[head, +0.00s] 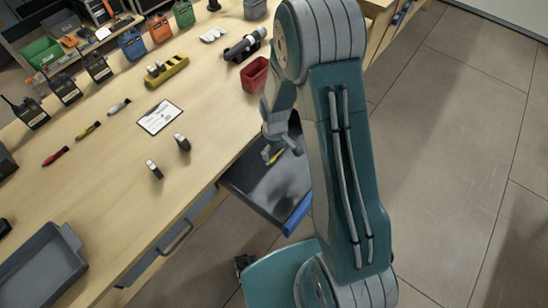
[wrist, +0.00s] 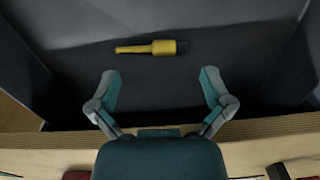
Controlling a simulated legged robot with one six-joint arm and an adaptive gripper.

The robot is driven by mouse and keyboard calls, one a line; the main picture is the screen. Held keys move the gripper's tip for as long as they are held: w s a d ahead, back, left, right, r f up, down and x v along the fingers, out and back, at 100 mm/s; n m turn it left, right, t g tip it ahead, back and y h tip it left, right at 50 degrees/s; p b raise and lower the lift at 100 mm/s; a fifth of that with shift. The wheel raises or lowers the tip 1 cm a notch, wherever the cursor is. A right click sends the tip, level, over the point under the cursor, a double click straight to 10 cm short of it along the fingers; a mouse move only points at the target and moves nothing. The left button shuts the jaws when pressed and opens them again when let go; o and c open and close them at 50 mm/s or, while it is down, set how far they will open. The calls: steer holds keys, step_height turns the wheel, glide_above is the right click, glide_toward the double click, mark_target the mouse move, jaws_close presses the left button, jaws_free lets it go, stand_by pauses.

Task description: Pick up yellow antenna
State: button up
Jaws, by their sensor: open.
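A yellow antenna (wrist: 150,47) with a dark end lies flat on the dark floor of the open drawer (head: 265,185). In the wrist view it lies crosswise, just beyond my fingertips. In the head view a small part of the antenna (head: 276,157) shows beside my fingers. My gripper (wrist: 160,80) is open and empty, its two fingers spread apart on the near side of the antenna, not touching it. In the head view my gripper (head: 276,152) is over the drawer, partly hidden by my arm.
The wooden table (head: 130,190) edge runs close by the drawer. The floor at right is clear.

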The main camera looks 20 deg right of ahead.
mark_target(271, 161)
steer(key=f, duration=0.1)
steer(key=a+f, duration=0.1)
steer(key=f, duration=0.2)
steer(key=shift+s+a+f, duration=0.15)
steer(key=shift+a+f, duration=0.1)
steer(key=shift+a, duration=0.05)
steer(key=shift+d+f, duration=0.35)
steer(key=shift+f, duration=0.05)
steer(key=shift+a, duration=0.1)
steer(key=c, duration=0.8)
steer(key=shift+a, duration=0.15)
